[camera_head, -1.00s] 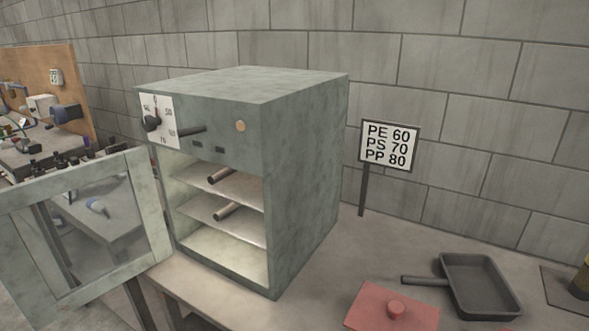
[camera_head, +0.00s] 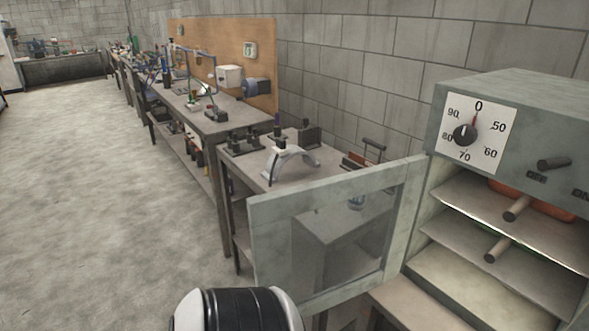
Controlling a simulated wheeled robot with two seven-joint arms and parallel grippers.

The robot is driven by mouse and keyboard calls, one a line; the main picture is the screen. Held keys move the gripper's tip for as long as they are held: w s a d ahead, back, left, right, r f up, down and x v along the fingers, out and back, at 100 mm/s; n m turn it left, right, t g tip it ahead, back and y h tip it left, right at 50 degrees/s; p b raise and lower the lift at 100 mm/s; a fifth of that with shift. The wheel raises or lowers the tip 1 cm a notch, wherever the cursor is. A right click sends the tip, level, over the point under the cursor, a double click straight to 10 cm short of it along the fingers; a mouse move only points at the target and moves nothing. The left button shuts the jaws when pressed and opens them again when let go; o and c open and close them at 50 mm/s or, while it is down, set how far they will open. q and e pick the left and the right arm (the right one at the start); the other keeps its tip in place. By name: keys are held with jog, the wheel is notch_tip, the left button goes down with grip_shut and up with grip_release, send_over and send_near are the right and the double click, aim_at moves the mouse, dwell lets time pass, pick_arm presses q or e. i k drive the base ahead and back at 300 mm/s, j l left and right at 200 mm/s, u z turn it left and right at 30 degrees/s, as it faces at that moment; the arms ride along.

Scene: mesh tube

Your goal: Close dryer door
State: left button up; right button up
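The dryer (camera_head: 446,112) is a grey-green box at the right, cut off by the picture's right edge. Its front is open and shows shelves with short rods. The dryer door (camera_head: 268,232) is a grey frame with a glass pane. It stands swung wide open to the left of the opening. A black and white part of my arm (camera_head: 238,310) shows at the bottom, in front of the door's lower left; I cannot tell whether it touches the door. No fingertips of either gripper are in view.
A temperature dial (camera_head: 465,134) sits on the dryer front. Behind the door stands a bench (camera_head: 256,176) with a curved metal stand and tools. More benches (camera_head: 205,122) run along the wall to the far left. The grey floor (camera_head: 90,220) at the left is free.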

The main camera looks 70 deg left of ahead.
aim_at(270, 215)
jog(key=j, duration=0.45)
jog(key=k+j+z, duration=0.15)
jog(key=j, duration=0.8)
jog(key=k+j+z, duration=0.1)
jog(key=j, duration=0.35)
jog(key=k+j, duration=0.15)
jog(key=j, duration=0.25)
jog(key=k+j+z, duration=0.15)
jog(key=j, duration=0.3)
jog(key=i+j, duration=0.05)
